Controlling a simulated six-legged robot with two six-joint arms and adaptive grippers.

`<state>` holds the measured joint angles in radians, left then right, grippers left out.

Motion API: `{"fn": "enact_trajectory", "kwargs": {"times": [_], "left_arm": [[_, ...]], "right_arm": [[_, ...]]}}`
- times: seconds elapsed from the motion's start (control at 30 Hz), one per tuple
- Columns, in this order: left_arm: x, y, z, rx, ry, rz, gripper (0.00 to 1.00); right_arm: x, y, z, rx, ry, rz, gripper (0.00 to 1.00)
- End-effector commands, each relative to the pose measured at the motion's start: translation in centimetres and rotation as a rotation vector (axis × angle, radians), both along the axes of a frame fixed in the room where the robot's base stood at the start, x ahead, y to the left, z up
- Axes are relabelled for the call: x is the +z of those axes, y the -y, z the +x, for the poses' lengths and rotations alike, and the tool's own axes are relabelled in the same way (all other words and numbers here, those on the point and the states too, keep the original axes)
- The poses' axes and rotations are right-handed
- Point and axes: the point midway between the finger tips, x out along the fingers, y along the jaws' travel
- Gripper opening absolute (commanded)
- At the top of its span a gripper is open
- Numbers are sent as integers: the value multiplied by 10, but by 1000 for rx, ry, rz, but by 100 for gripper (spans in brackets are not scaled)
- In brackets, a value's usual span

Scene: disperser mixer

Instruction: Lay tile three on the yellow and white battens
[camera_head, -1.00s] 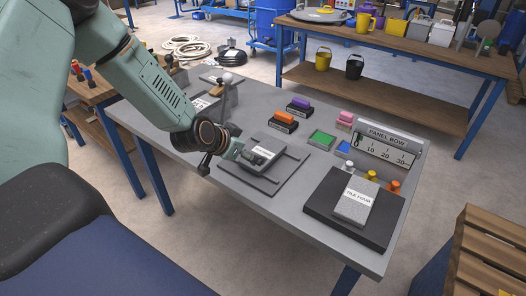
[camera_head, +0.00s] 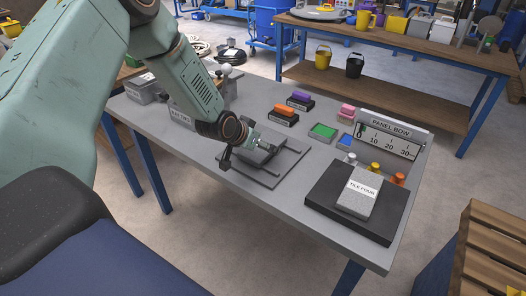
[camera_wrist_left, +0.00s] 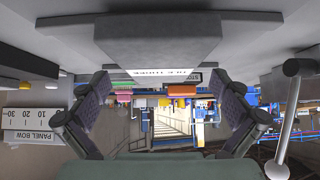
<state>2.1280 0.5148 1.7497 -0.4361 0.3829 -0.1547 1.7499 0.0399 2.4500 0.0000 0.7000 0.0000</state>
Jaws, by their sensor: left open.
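Tile three shows in the left wrist view as a grey slab with a white label (camera_wrist_left: 160,72), read upside down, at the top between my fingers. In the head view I cannot make out that label. My left gripper (camera_head: 268,147) is open over the dark plate with two raised bars (camera_head: 252,171). The wrist view shows its fingers (camera_wrist_left: 160,118) spread, with nothing between them. Whether they touch the tile cannot be told. White (camera_head: 351,158), yellow (camera_head: 375,167) and orange (camera_head: 398,178) knobs stand before the gauge; batten colours are unclear. My right gripper is not in view.
Tile four (camera_head: 359,192) lies on a dark slab (camera_head: 325,208) at the right. The panel bow gauge (camera_head: 387,139) stands behind it. Orange (camera_head: 284,111) and purple (camera_head: 301,97) blocks and a green tray (camera_head: 322,132) are at the back. Labelled grey blocks (camera_head: 181,118) stand at the left.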

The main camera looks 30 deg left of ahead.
Motion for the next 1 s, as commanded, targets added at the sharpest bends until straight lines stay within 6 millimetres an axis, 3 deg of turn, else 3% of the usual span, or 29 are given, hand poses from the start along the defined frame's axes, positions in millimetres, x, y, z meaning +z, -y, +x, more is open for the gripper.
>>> {"fn": "enact_trajectory", "kwargs": {"times": [0.33, 1.0], "left_arm": [[-5, 1, 6, 0, 0, -1, 100], [-5, 1, 6, 1, 0, -1, 43]], "right_arm": [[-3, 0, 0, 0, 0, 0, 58], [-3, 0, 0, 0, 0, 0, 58]]}}
